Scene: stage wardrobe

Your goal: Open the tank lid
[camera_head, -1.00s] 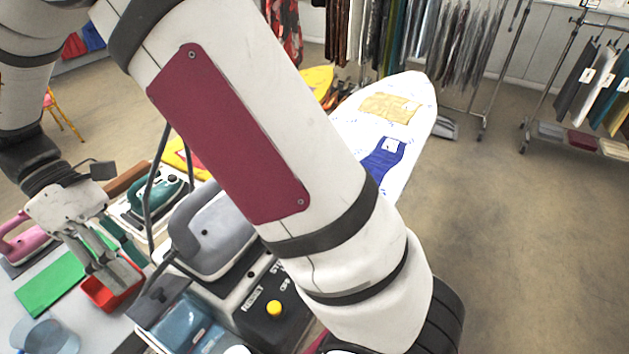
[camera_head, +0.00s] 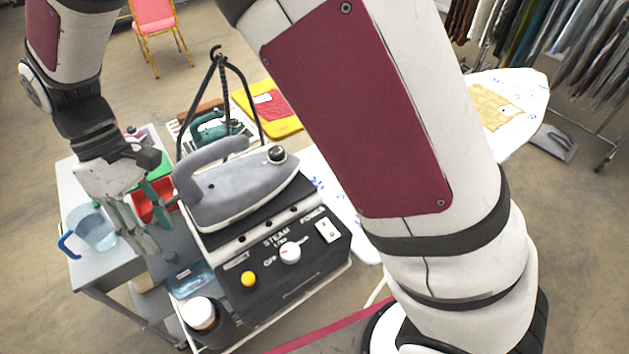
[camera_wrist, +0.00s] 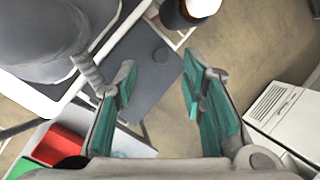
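The steam station (camera_head: 285,265) stands in the middle of the head view, with a grey iron (camera_head: 235,185) on top. A translucent blue water tank (camera_head: 190,279) sits at its left side. A flat grey plate (camera_head: 177,246), which looks like the tank lid, lies over it and appears shut. My gripper (camera_head: 157,226) is at the plate's left edge in the head view. In the wrist view my gripper (camera_wrist: 158,75) is open and empty, its teal-padded fingers spread over the plate. Contact cannot be told.
A dark bottle with a white cap (camera_head: 200,313) stands in front of the tank. A grey side table (camera_head: 95,268) holds a blue jug (camera_head: 97,232), a red bin (camera_head: 150,208) and a green item (camera_head: 153,172). A black cord stand (camera_head: 217,70) rises behind the iron.

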